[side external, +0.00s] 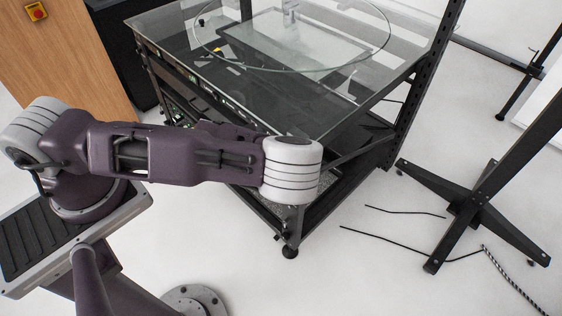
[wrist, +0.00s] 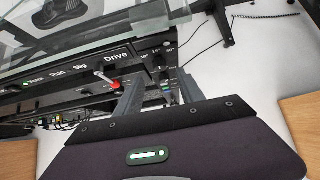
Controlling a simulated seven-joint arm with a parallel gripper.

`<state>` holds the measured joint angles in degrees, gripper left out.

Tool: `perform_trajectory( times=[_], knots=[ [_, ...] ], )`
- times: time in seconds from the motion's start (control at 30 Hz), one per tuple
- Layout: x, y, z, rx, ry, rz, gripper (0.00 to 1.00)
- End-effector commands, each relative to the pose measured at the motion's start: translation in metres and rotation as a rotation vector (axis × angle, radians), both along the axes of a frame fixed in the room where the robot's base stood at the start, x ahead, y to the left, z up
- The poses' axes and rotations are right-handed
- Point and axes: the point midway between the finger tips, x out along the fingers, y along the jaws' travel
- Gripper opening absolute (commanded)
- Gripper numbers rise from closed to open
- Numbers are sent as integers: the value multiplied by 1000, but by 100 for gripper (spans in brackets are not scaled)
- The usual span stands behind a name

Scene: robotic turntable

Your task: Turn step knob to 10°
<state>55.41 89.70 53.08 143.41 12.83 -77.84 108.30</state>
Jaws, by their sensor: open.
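The wrist view shows the control panel (wrist: 80,72) on the turntable's dark frame, with printed words including "Drive" and small degree marks (wrist: 155,53) near its right end. I cannot clearly make out the step knob; the panel below those marks is dark and small in the picture. My gripper (wrist: 157,75) is open, with its two fingers spread in front of this right end of the panel. Nothing shows held between them. In the side external view my gripper is hidden behind my arm.
A red-tipped lever (wrist: 115,86) lies just left of my left finger. The glass-topped turntable frame (side external: 270,100) stands beyond my arm in the side external view. A black stand (side external: 470,200) is at the right, with loose cables on the white floor.

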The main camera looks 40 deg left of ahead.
Motion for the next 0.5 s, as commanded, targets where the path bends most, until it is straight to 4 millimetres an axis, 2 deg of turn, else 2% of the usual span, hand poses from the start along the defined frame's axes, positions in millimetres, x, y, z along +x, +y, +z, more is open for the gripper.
perform_trajectory(
  times=[0.3, 0.5],
  knots=[
    [40, 0, -40, -3, 0, 1, 46],
    [47, 0, -47, -3, 1, 4, 46]
  ],
)
